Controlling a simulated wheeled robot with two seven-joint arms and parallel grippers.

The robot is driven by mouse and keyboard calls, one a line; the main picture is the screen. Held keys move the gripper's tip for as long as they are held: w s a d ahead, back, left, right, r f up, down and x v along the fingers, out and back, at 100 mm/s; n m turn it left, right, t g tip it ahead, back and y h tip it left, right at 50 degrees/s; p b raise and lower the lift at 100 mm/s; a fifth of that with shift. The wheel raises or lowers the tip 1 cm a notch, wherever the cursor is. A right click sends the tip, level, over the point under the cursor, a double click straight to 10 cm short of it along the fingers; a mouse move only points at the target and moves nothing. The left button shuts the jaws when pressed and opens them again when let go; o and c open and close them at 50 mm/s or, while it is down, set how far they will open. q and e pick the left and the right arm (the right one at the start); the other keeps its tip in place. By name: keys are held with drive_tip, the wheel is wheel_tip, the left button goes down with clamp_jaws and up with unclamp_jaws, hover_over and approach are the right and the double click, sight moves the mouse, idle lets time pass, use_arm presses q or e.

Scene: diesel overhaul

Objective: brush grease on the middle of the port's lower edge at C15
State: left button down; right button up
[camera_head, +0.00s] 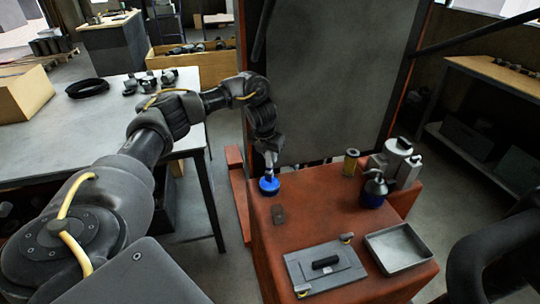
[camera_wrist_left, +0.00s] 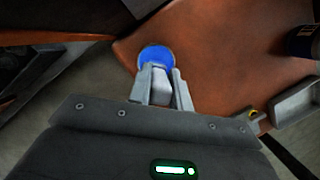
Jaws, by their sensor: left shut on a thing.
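A round blue thing (camera_head: 269,186) is directly below the fingers and also shows in the left wrist view (camera_wrist_left: 157,54). I cannot tell whether the blue thing is a grease pot or part of the held tool. Bristles are not visible. No port or C15 mark can be made out. My right gripper is not in view.
The red-brown bench top (camera_head: 312,215) carries a grey plate with a black handle (camera_head: 325,265), a shallow metal tray (camera_head: 398,248), a dark blue-based bottle (camera_head: 374,188), a metal canister (camera_head: 398,163) and a small yellowish cylinder (camera_head: 350,162). A large grey panel (camera_head: 335,80) stands behind.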

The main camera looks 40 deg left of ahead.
use_arm(q)
drive_tip(key=shift+r+p, duration=2.45)
drive_tip(key=shift+r, duration=0.45)
drive_tip(key=shift+f, duration=0.1)
